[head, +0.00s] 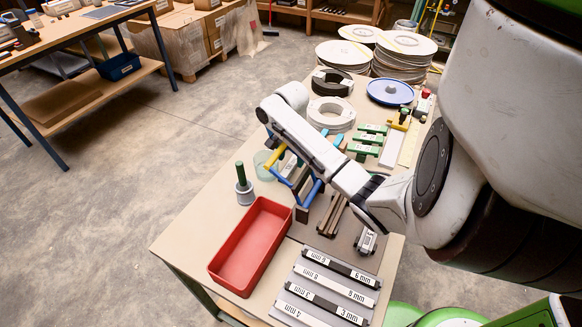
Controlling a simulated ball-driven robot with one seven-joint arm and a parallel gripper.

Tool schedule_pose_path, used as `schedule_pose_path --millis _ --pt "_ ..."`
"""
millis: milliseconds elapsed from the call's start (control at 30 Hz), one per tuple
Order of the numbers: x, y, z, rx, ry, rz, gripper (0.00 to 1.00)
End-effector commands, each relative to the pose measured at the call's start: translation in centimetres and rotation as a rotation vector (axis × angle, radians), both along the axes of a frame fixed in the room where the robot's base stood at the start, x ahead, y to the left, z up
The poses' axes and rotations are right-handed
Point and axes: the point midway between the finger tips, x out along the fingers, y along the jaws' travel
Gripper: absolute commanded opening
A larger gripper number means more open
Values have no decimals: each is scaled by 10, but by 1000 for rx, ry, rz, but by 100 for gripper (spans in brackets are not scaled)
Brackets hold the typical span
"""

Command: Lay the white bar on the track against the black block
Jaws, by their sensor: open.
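In the head view, a grey rack (289,271) at the table's near end carries long strips with black and white stretches and "mm" labels. A black stretch (341,269) lies along its far strip. I cannot tell which piece is the white bar, the track or the black block. A plain white strip (392,150) also lies farther up the table on the right. My arm reaches over the middle of the table and covers part of it.
A red tray (252,243) stands left of the rack. A grey cylinder with a green handle (244,187) stands behind it. Blue and yellow handles (313,192) stick up beside my arm. Rings and stacked discs (404,52) fill the far end.

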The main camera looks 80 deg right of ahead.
Motion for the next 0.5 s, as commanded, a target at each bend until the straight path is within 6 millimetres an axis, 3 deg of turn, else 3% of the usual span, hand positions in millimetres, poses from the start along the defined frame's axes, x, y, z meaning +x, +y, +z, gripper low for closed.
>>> schedule_pose_path --millis 200,500 --pt "0 0 -25 0 1 0 60" --pt "0 0 -27 0 -1 0 57"
